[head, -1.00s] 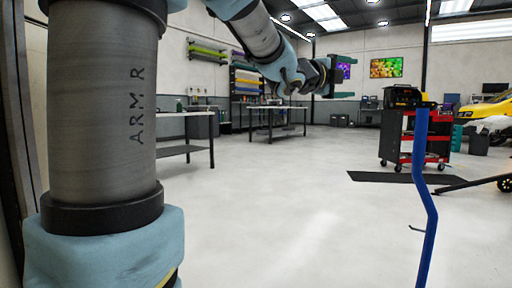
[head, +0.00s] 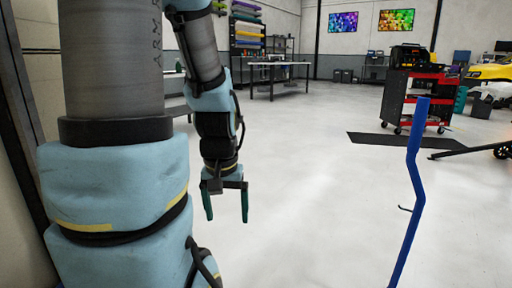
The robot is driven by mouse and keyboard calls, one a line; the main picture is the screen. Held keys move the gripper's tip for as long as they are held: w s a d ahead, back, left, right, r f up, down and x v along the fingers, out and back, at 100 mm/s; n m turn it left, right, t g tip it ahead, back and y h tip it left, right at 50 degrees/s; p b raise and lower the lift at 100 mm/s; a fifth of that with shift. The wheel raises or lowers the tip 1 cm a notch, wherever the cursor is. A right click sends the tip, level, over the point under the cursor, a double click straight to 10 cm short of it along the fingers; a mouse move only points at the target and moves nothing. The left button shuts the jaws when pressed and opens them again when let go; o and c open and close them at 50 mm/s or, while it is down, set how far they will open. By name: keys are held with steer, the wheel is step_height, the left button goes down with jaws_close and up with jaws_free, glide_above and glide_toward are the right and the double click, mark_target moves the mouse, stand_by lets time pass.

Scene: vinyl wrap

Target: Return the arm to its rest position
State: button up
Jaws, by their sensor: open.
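My gripper (head: 226,206) hangs at the end of my arm, left of the middle in the head view. Its two green fingers point down and stand apart, with nothing between them. The forearm hangs nearly straight down beside my thick upper arm link, which fills the left of the view. Bare pale floor shows behind and around the gripper, and it touches nothing that I can see.
A blue bent pole (head: 413,190) stands close at the right. A red and black tool cart (head: 413,98) stands beyond it by a dark floor mat (head: 385,143). A workbench (head: 270,66) stands at the back left. The middle floor is clear.

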step_height(320, 180, up, 34)
steer(key=p, duration=3.1)
steer(key=shift+p, duration=0.35)
